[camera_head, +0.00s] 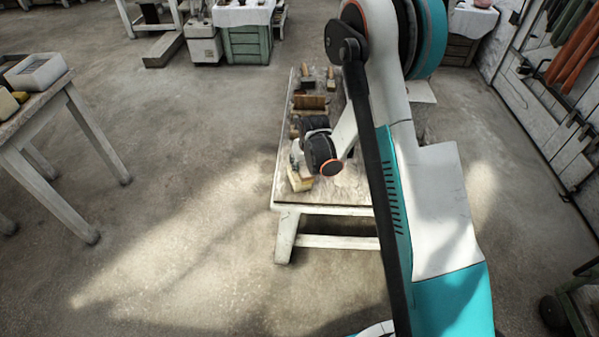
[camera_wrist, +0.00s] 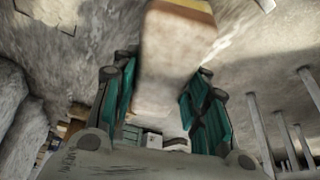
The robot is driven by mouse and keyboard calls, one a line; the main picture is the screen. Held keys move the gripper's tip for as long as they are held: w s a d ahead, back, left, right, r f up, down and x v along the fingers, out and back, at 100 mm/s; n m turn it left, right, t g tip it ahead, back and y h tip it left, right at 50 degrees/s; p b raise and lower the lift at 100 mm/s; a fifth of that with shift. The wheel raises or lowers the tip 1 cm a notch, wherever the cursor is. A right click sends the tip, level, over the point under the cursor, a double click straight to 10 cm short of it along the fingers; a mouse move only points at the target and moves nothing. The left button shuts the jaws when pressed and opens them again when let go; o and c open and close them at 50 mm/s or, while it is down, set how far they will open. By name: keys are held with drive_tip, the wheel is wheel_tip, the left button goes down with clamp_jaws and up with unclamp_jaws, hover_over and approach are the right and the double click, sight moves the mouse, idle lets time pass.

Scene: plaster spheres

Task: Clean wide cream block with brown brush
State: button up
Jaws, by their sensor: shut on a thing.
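My gripper (camera_wrist: 155,100) is shut on a long pale tan thing (camera_wrist: 172,65) that lies between its teal finger pads. This thing has a brown band and a yellowish edge at its far end, at the top of the wrist view. I cannot tell for certain whether it is the brush. In the head view, my gripper (camera_head: 298,162) is low over the near left part of the low table. A cream-yellow blocky thing (camera_head: 299,184) shows just below it; whether it is held or rests on the table is unclear. A wide brown thing (camera_head: 310,102) lies farther back.
The low table (camera_head: 286,195) also carries small brown-topped pieces (camera_head: 331,74) at its far end. My arm hides its right side. Another table (camera_head: 60,95) with pale blocks stands at the left. The floor between them is clear.

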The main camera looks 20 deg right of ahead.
sight(307, 172)
drive_tip(key=shift+s, duration=0.1)
drive_tip(key=shift+s+d, duration=0.1)
drive_tip(key=shift+s, duration=1.95)
drive_tip(key=shift+w, duration=0.1)
drive_tip(key=shift+w, duration=2.1)
drive_tip(key=shift+s+r, duration=0.4)
drive_tip(key=shift+s, duration=0.2)
drive_tip(key=shift+s+r, duration=0.35)
drive_tip(key=shift+s, duration=0.2)
drive_tip(key=shift+f, duration=0.1)
